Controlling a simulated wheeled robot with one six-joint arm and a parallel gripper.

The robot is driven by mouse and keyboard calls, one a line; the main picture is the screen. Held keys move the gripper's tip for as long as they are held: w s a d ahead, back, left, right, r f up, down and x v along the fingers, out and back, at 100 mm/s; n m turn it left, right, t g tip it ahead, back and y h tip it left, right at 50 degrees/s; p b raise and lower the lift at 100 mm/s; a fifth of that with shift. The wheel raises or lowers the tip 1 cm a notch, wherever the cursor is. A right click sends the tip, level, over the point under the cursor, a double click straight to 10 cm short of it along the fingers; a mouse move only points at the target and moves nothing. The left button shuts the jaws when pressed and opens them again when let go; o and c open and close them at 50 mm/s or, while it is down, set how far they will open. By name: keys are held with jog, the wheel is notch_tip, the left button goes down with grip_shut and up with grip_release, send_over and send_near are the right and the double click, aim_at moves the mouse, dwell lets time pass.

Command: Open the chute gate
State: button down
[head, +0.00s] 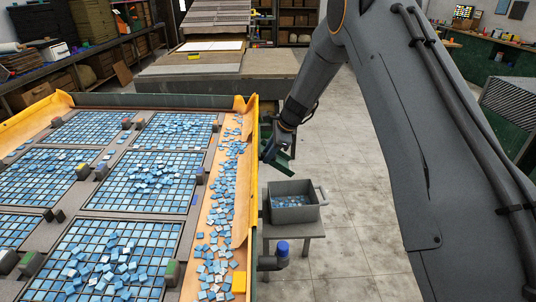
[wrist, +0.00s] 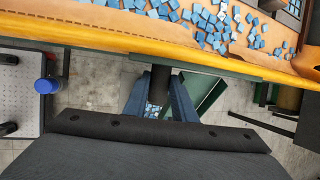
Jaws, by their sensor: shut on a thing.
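My gripper (head: 278,150) is at the right side of the mosaic table, just outside its yellow rim. In the wrist view its two bluish fingers (wrist: 160,105) are closed around a dark upright bar (wrist: 160,80), which seems to be the chute gate's handle. A green angled chute plate (wrist: 208,95) is beside the fingers; part of it shows dark green in the head view (head: 279,160). How far the gate is open cannot be told, as my gripper hides much of it.
A grey bin (head: 293,215) with blue tiles stands on a small stand below my gripper. A blue-capped knob (head: 283,247) sits near the table's side. Loose blue tiles lie in the orange trough (head: 240,165). The floor at right is clear.

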jog(key=c, duration=1.6)
grip_release()
jog(key=shift+a, duration=0.1)
jog(key=shift+c, duration=0.2)
jog(key=shift+o, duration=0.9)
jog(key=shift+d, duration=0.2)
jog(key=b+v, duration=0.1)
jog(key=v, duration=0.6)
jog(key=shift+r+b, duration=0.3)
jog(key=shift+r, duration=0.1)
jog(key=shift+d, duration=0.1)
jog(key=s+d+n+h, duration=0.1)
jog(key=s+d+n, duration=0.3)
jog(key=s, duration=0.8)
jog(key=s+d+n+g+h, duration=0.1)
jog(key=s+d+n, duration=0.4)
jog(key=s, duration=0.8)
jog(key=s+d+n+g+h, duration=0.1)
jog(key=s+d+n, duration=0.4)
jog(key=s, duration=0.8)
jog(key=r+n+h, duration=0.1)
jog(key=n, duration=0.2)
jog(key=shift+n+h, duration=0.3)
jog(key=shift+n, duration=0.1)
